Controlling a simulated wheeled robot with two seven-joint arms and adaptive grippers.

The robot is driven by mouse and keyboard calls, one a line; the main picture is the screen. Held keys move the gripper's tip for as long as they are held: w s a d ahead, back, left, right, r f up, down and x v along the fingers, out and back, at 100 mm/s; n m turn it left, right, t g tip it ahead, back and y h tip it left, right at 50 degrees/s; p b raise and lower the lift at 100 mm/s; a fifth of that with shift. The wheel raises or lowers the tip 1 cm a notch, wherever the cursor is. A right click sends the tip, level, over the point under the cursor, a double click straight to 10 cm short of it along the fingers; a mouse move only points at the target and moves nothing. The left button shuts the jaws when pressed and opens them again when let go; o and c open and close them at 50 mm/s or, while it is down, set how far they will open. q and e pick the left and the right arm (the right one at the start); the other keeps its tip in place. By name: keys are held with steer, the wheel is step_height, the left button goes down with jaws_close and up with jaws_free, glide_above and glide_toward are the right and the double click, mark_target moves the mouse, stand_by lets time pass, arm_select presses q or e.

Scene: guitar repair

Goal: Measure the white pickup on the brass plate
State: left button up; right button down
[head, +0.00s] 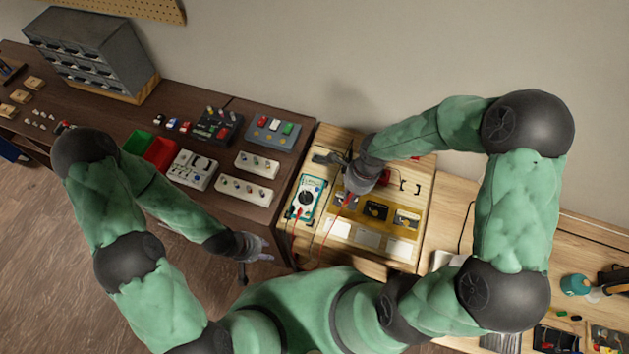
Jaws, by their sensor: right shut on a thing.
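The brass plate (388,229) lies on the light wooden bench and carries several pickups in a row. A pale pickup (406,219), seemingly the white one, sits at its right end, with a black pickup (376,210) beside it. The teal-edged multimeter (306,198) lies left of the plate. My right gripper (347,188) is over the plate's left end, shut on what looks like the red probe (348,200); its fingertips are mostly hidden by the wrist. My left gripper (257,267) is open and empty, in front of the dark bench, apart from the multimeter.
White cards (369,238) lie along the plate's near edge. The dark bench (236,205) holds a green bin (138,143), a red bin (160,153) and several trays of small parts. A grey drawer cabinet (90,50) stands at the back left. Thin leads cross the bench near the multimeter.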

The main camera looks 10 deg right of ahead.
stand_by(0.6)
steer(key=shift+r+p, duration=1.95)
steer(key=shift+r, duration=1.1)
